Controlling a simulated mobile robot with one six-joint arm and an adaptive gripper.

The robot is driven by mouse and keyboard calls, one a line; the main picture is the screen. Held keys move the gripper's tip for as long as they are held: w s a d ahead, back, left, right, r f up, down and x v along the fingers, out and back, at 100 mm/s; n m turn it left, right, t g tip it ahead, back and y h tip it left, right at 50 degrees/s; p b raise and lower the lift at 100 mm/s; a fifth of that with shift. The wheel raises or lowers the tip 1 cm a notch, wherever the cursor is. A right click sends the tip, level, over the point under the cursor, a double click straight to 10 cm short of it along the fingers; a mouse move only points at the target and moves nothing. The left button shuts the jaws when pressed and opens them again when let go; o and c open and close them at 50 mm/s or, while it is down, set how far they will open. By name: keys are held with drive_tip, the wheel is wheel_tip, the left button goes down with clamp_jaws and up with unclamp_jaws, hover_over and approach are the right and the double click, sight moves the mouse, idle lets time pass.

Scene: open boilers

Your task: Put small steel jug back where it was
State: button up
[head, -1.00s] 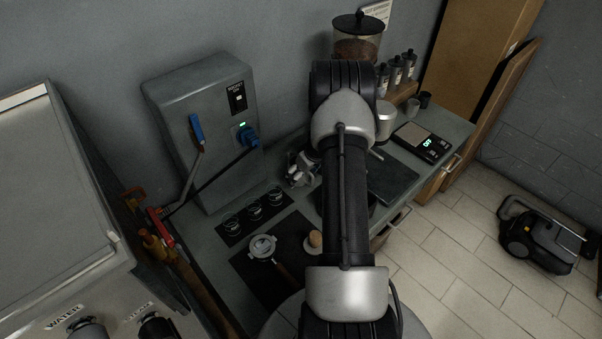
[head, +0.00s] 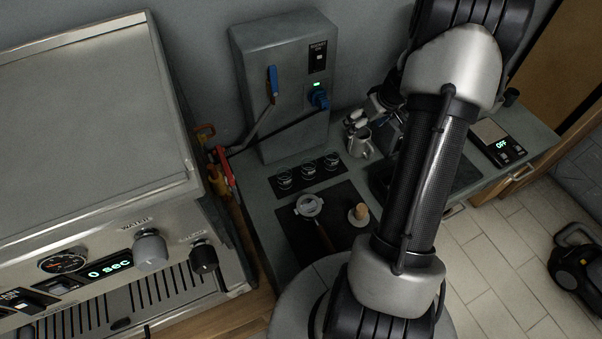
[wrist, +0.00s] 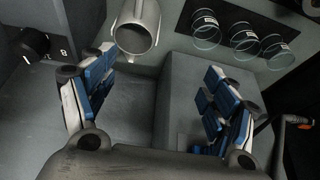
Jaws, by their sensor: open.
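The small steel jug (head: 360,143) stands on the grey counter in the head view, right of the three small glasses and beside my gripper. In the wrist view the jug (wrist: 137,32) is at the top, just beyond my fingertips, with its round mouth showing and its upper part cut off by the frame. My gripper (wrist: 157,65) is open, its blue-padded fingers wide apart with nothing between them. In the head view my gripper (head: 368,112) is small and partly hidden by my arm.
Three small glasses (head: 308,172) stand on a dark mat. A portafilter (head: 310,207) and a wooden-handled tamper (head: 358,213) lie nearer. A grey wall-side box (head: 285,85) with a blue lever rises behind. A scale (head: 497,142) sits at right, the large steel machine (head: 90,170) at left.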

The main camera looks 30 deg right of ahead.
drive_tip(key=s+a+r+n+y, duration=0.1)
drive_tip(key=a+r, duration=1.7)
drive_tip(key=a, duration=0.5)
drive_tip(key=s+a+r, duration=0.2)
drive_tip(key=s+a, duration=0.4)
drive_tip(key=s, duration=0.3)
drive_tip(key=s+a+r, duration=0.3)
drive_tip(key=s+a, duration=0.4)
drive_tip(key=s, duration=0.3)
drive_tip(key=shift+h, duration=0.4)
drive_tip(key=shift+f+b, duration=0.4)
drive_tip(key=shift+b, duration=0.05)
